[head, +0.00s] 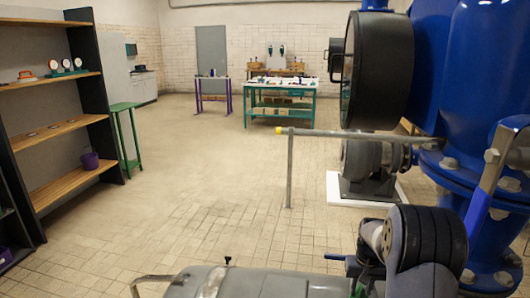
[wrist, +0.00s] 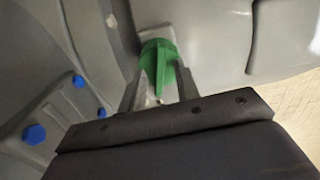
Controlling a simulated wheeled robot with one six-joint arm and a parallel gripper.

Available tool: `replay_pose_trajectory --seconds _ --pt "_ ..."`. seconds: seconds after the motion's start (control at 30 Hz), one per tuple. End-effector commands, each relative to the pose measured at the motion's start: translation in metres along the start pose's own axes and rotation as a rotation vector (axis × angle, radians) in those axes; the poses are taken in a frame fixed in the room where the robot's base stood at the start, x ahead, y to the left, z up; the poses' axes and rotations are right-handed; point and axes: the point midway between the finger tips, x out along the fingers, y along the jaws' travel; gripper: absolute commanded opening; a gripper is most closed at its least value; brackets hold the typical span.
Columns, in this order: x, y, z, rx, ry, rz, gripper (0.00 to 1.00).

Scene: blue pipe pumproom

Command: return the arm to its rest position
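My arm comes in at the lower right of the head view, its dark, ribbed wrist part bent low beside the blue pipework. My gripper (wrist: 158,88) shows in the wrist view with its two grey fingers apart. In the head view the fingers cannot be made out clearly.
Blue pipework (head: 485,90) with a large black round housing (head: 385,70) stands close on the right. A grey rail (head: 290,170) stands before it. A shelf unit (head: 65,130) is at left, a green-legged workbench (head: 280,105) at the back. The middle floor is clear.

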Motion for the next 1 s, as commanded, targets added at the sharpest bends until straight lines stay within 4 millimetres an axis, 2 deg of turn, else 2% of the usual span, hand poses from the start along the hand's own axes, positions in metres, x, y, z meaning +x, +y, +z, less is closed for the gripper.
replay_pose_trajectory --seconds 0.5,0.73,1.0 --pt "0.0008 0.0000 -0.0001 -0.399 0.000 0.000 0.31" --pt "0.0001 0.0000 -0.0002 -0.486 0.000 0.000 0.31" --pt "-0.0005 0.0000 -0.0002 -0.500 0.000 0.000 0.31"
